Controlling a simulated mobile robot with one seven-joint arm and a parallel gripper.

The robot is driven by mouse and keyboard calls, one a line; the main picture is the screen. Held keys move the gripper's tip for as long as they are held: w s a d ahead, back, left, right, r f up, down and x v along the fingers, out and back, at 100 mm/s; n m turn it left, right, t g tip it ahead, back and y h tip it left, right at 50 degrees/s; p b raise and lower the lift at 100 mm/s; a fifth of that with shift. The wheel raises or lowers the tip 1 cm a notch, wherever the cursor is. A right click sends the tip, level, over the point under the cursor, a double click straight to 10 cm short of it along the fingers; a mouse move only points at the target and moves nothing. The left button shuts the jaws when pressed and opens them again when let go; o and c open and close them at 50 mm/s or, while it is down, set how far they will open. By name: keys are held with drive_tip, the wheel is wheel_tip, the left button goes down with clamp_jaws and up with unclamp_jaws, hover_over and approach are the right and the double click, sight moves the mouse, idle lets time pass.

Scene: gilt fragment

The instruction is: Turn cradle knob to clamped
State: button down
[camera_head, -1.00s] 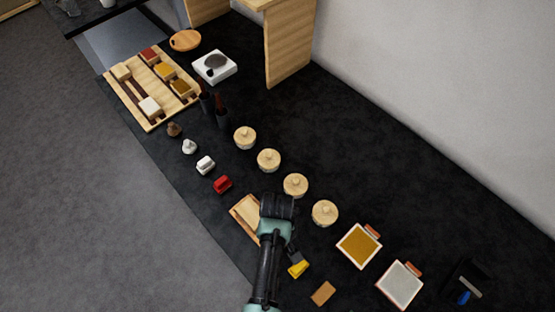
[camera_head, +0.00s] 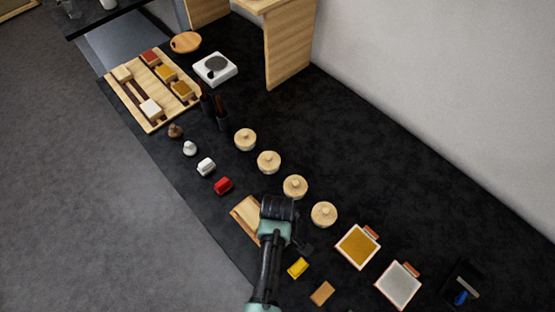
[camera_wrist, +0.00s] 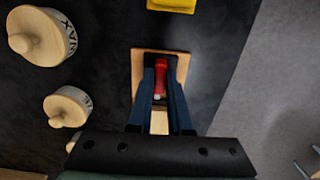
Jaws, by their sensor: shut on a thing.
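The cradle (camera_head: 245,217) is a light wooden block on the black surface, partly hidden under my arm in the head view. In the wrist view its wooden base (camera_wrist: 137,67) carries a dark plate with a red knob (camera_wrist: 161,77). My gripper (camera_wrist: 162,72) reaches down over the cradle, its two blue fingers on either side of the red knob and shut on it. The knob lies nearly in line with the fingers in the wrist view. In the head view my gripper (camera_head: 278,210) hides the knob and fingertips. I cannot read any clamp marking.
Several round jars with wooden lids (camera_head: 295,186) stand right of the cradle. Two square trays (camera_head: 358,246) (camera_head: 398,285) stand lower right.

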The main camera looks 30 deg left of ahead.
drive_tip(key=shift+r, duration=0.1)
drive_tip(key=c, duration=0.8)
unclamp_jaws()
drive_tip(key=shift+c, duration=0.2)
wheel_tip(320, 180, up, 13)
drive_tip(key=b, duration=0.1)
